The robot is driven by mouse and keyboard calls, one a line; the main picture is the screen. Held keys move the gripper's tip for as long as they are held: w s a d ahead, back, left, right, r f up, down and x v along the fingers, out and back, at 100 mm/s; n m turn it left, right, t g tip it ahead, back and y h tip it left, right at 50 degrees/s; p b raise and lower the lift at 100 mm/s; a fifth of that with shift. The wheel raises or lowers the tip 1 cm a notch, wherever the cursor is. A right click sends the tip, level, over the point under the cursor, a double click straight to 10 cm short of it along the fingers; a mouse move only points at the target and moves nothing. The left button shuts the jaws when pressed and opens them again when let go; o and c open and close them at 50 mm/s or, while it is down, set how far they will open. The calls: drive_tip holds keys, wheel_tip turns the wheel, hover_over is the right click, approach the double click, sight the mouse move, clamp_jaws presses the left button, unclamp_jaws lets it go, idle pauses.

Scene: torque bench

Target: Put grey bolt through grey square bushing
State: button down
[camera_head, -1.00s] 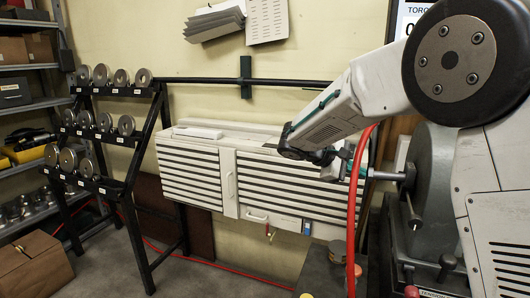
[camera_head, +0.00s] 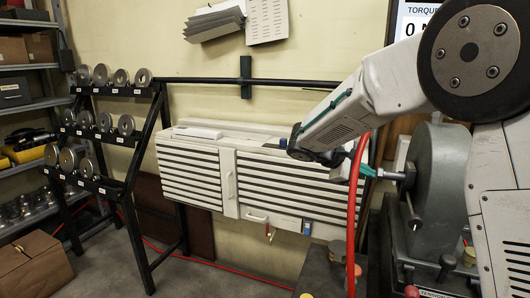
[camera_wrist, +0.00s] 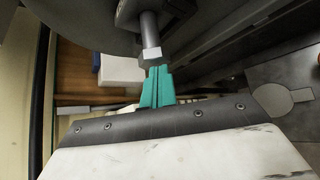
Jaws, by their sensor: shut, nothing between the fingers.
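The grey bolt (camera_wrist: 150,50) shows in the wrist view, its head toward my gripper and its shank running up into a dark part of the machine. In the head view the bolt (camera_head: 393,176) lies roughly level against the machine's left side. My gripper (camera_wrist: 158,70) has its two teal fingers closed together, with their tips at the bolt's head; I cannot tell if they touch it. It also shows in the head view (camera_head: 370,171), left of the bolt. The grey square bushing cannot be made out clearly; how deep the bolt sits is hidden.
The grey rounded machine (camera_head: 440,185) stands at the right. A red hose (camera_head: 354,220) hangs beside my gripper. A white slatted cabinet (camera_head: 275,190) is behind, and a black rack (camera_head: 120,140) with grey discs stands left. Open floor lies between rack and machine.

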sight(390, 176)
drive_tip(key=shift+s+d, duration=0.35)
drive_tip(key=shift+d, duration=0.5)
drive_tip(key=shift+s+d, duration=0.4)
drive_tip(key=shift+d, duration=0.5)
drive_tip(key=shift+s+d, duration=0.35)
drive_tip(key=shift+d, duration=0.5)
drive_tip(key=a, duration=0.1)
drive_tip(key=w+a, duration=0.1)
drive_tip(key=a, duration=0.1)
drive_tip(key=w+a, duration=0.1)
drive_tip(key=shift+a, duration=0.35)
